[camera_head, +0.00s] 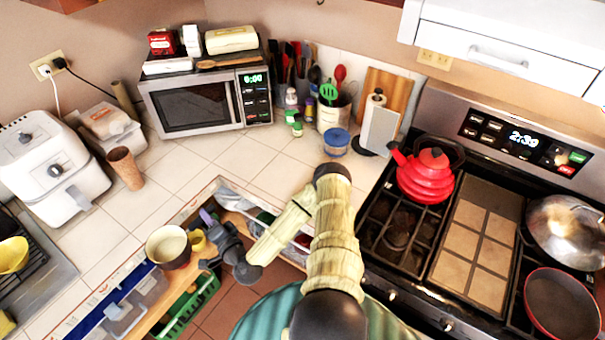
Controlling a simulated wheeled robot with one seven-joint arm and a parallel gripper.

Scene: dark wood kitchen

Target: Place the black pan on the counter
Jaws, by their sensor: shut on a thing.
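My gripper (207,262) is over the open corner drawer at the lower left. It is shut on a small dark brown, nearly black pan (180,262) with a cream inside, which is held upright with its opening facing up. The exact grip point is too small to make out. The tiled counter (85,245) runs along the left and back, and the pan is in front of its edge. A small yellow thing (198,240) shows between the pan and my gripper.
An air fryer (50,165), a brown cup (125,168) and a microwave (205,103) stand on the counter. Bare tiles lie before the microwave. The stove (395,230) at right carries a red kettle (425,180) and a red-rimmed pan (562,303). The drawer holds a green crate (190,305).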

